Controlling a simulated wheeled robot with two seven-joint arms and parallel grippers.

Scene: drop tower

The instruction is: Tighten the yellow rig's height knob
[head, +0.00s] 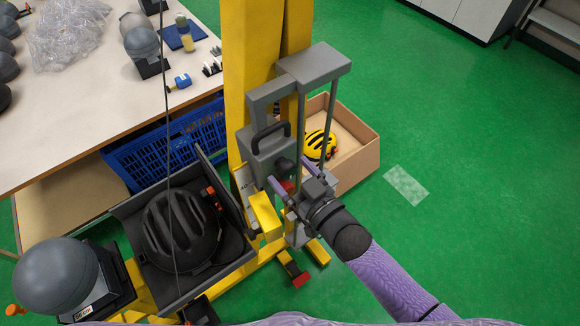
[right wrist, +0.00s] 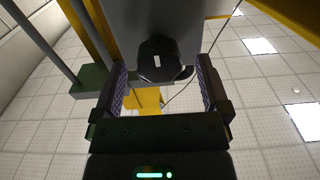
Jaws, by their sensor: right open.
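The yellow rig (head: 248,55) stands upright in the middle of the head view, with a grey carriage (head: 268,148) on its post. The dark height knob (head: 284,166) sticks out of the carriage below its black handle. In the right wrist view the knob (right wrist: 160,62) is a dark lobed shape with a white mark. My right gripper (head: 294,177) is open at the knob. In the right wrist view the fingers of this gripper (right wrist: 163,82) stand on either side of the knob, the right one closer; contact cannot be told. My left gripper is not in view.
A black helmet (head: 181,230) lies in a dark tray left of the rig, beside a grey headform (head: 56,276). A cardboard box (head: 357,150) with a yellow helmet (head: 319,145) stands behind my right arm. A table (head: 60,120) is at left. Green floor at right is mostly clear.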

